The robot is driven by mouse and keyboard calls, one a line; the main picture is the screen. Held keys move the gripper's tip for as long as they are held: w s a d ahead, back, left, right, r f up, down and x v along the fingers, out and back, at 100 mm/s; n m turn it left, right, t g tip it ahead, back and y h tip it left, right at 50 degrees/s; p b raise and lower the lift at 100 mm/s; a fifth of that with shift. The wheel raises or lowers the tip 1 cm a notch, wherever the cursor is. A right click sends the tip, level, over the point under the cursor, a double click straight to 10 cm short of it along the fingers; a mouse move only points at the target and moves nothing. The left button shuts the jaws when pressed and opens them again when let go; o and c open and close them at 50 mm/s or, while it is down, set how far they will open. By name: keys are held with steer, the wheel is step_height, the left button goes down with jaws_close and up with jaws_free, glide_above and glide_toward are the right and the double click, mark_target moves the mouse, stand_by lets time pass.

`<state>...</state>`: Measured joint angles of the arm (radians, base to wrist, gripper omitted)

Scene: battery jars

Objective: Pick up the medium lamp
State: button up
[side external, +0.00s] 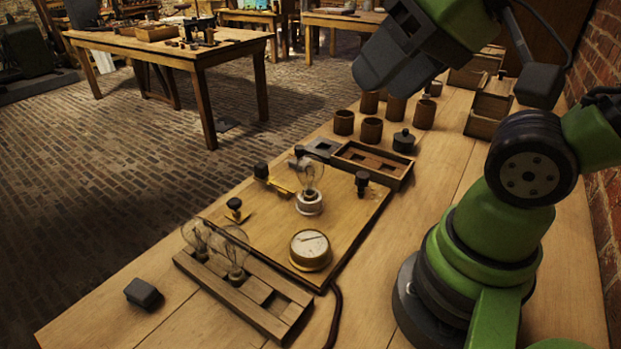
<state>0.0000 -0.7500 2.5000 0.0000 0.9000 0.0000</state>
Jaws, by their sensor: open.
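Three clear glass lamps show in the side external view. One lamp (311,174) stands upright in a white socket (309,204) on the wooden board (345,235). Two more lamps, one on the left (197,236) and one on the right (235,252), sit in a slotted wooden rack (255,308) at the front. I cannot tell for sure which is the medium one. My gripper (375,78), grey on a green arm, is open and empty. It is up at the top, above and to the right of the lamps, apart from all of them.
The board carries a round brass meter (310,250) and black-knobbed terminals (362,180). Behind it are a wooden tray (372,163), several brown jars (371,130) and a black lidded pot (404,141). A dark block (143,293) lies front left. A brick wall borders the right.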

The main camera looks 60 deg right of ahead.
steer(key=shift+o, duration=0.2)
steer(key=o, duration=0.6)
steer(key=m+g+h, duration=0.5)
steer(key=m+h, duration=0.1)
steer(key=m, duration=0.1)
glide_toward(310, 154)
steer(key=f, duration=0.1)
steer(key=x, duration=0.5)
steer(key=shift+w+d, duration=0.15)
steer(key=shift+d, duration=0.2)
steer(key=shift+x, duration=2.95)
